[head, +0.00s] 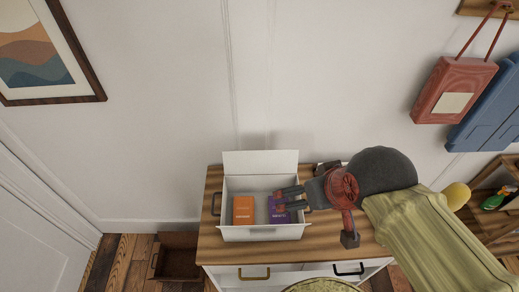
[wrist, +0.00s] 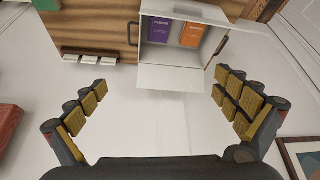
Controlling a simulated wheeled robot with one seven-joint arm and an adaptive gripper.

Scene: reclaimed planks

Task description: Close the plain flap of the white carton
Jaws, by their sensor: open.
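The white carton (head: 262,233) stands open on the wooden cabinet top, with an orange box (head: 243,209) and a purple box (head: 279,210) inside. Its plain white flap (head: 260,162) stands up from the back edge, tilted away from the opening. In the wrist view the carton (wrist: 152,52) is at the top, and the flap (wrist: 180,78) extends from it toward my gripper. My gripper (head: 288,198) appears over the carton's right side in the head view, partly covering the purple box. In the wrist view my gripper (wrist: 162,82) has its fingers wide apart, with nothing between them.
The wooden cabinet top (head: 212,248) has bare room left of the carton. A dark object (head: 328,167) lies behind my gripper. The white wall is close behind. A red bag (head: 452,90) and a blue one (head: 488,108) hang at the right.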

